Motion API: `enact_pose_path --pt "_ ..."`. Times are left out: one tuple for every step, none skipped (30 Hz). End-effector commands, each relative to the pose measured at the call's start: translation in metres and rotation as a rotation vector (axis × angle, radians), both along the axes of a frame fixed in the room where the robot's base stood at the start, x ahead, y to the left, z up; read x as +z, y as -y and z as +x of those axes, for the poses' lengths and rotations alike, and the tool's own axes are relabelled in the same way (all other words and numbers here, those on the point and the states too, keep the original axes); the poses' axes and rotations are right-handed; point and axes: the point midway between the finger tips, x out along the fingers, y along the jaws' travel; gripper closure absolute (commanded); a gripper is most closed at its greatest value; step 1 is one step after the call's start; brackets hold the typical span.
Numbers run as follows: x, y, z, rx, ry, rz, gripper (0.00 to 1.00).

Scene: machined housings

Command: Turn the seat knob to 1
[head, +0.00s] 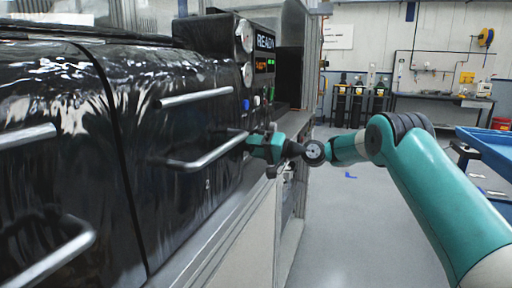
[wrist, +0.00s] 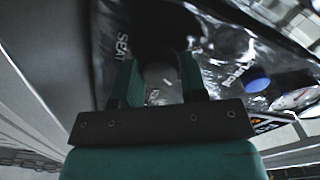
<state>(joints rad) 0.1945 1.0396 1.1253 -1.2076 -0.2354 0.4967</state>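My gripper (wrist: 160,72) has its two teal fingers apart in the wrist view. A dark round shape, which looks like the seat knob (wrist: 157,32), lies at the fingertips. It is in deep shadow, and I cannot tell whether the fingers touch it or where its pointer is. The white word SEAT (wrist: 122,42) shows on the glossy black panel left of it. In the head view my gripper (head: 248,142) is at the right end of the black machine front, and the knob is hidden there. I cannot read any number marks.
A blue button (wrist: 257,85) and a white gauge (wrist: 292,99) are to the right in the wrist view. Open floor (head: 345,225) lies to the right.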

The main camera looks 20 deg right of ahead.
Motion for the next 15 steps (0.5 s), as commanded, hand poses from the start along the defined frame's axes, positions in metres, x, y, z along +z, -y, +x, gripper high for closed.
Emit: enact_pose_path --pt "0.0 0.0004 0.0 0.0 0.0 0.0 0.73" --pt "0.0 0.0006 0.0 -0.001 0.0 0.0 0.8" --pt "0.0001 0.0009 0.0 -0.001 0.0 0.0 0.85" --pt "0.0 0.0012 0.0 -0.001 0.0 0.0 0.85" --pt "0.0001 0.0014 -0.0001 -0.001 0.0 0.0 0.85" --pt "0.0 0.0017 -0.0001 -0.001 0.001 -0.001 0.85" --pt "-0.0002 0.0019 -0.0001 -0.002 0.002 -0.001 0.85" --pt "-0.0004 0.0022 0.0 -0.002 0.003 -0.002 0.85" --pt "-0.0008 0.0025 -0.0001 -0.002 0.007 -0.005 0.85" --pt "-0.0011 0.0028 -0.0001 -0.002 0.011 -0.007 0.85" --pt "-0.0015 0.003 -0.0001 -0.003 0.016 -0.011 0.85" --pt "-0.0019 0.0032 -0.0001 -0.003 0.024 -0.016 0.85" --pt "-0.0023 0.0035 -0.0002 -0.003 0.032 -0.022 0.85" --pt "-0.0026 0.0036 -0.0002 -0.004 0.042 -0.029 0.85" --pt "-0.0031 0.0038 -0.0002 -0.004 0.057 -0.039 0.85"
